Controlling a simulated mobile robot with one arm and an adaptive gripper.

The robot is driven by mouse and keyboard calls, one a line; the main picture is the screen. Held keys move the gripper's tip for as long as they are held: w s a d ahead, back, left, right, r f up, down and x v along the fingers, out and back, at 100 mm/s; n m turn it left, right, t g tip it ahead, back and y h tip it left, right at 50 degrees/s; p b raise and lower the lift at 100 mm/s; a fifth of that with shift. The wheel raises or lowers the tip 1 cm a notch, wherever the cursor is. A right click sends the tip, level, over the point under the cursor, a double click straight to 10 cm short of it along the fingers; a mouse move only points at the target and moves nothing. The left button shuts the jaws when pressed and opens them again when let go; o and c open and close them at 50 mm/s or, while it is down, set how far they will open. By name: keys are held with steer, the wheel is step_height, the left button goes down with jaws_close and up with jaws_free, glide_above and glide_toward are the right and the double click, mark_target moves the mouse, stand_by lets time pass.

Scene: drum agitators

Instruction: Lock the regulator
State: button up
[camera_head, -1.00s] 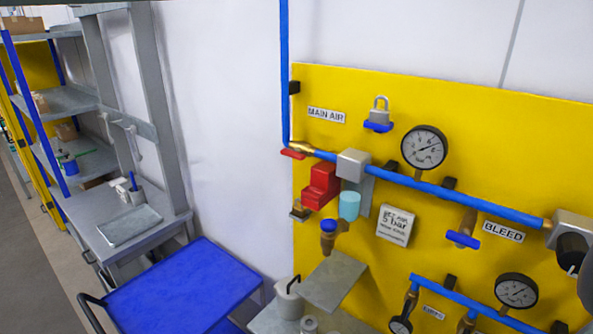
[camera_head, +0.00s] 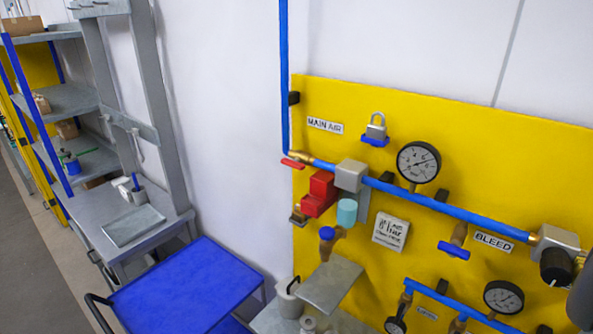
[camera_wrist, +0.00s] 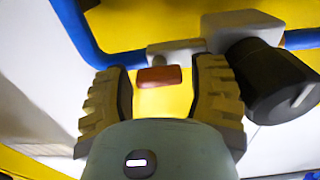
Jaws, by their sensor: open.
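The regulator (camera_head: 557,252) is a grey body with a dark round knob at the right end of the blue MAIN AIR pipe on the yellow panel. In the wrist view its grey body (camera_wrist: 240,29) and black knob (camera_wrist: 268,80) are at the upper right. My gripper (camera_wrist: 162,92) is open with nothing between its pads. The knob is just right of the right finger, outside the jaws; I cannot tell whether they touch. A dull red block (camera_wrist: 160,76) shows beyond the gap between the fingers.
The panel (camera_head: 480,180) carries a padlock on a blue bracket (camera_head: 376,130), a gauge (camera_head: 418,162), a red valve block (camera_head: 320,193) and a blue-handled BLEED valve (camera_head: 455,247). A grey shelf (camera_head: 330,285) juts out below. A blue cart (camera_head: 185,287) stands at left.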

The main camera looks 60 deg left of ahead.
steer(key=shift+o, duration=0.4)
steer(key=c, duration=1)
steer(key=shift+d+m+b, duration=0.1)
steer(key=shift+m+b, duration=0.25)
steer(key=shift+m, duration=0.05)
steer(key=m+b, duration=0.1)
steer(key=m, duration=0.2)
steer(key=shift+d+f+b, duration=0.1)
steer(key=shift+f+b, duration=0.05)
steer(key=shift+b, duration=0.25)
steer(key=m+b, duration=0.2)
steer(key=m, duration=0.3)
steer(key=shift+f+b, duration=0.1)
steer(key=shift+b, duration=0.25)
steer(key=m+b, duration=0.2)
steer(key=m, duration=0.3)
steer(key=shift+d+m, duration=0.15)
steer(key=shift+m, duration=0.25)
steer(key=shift+m+b, duration=0.3)
steer(key=shift+m, duration=1.3)
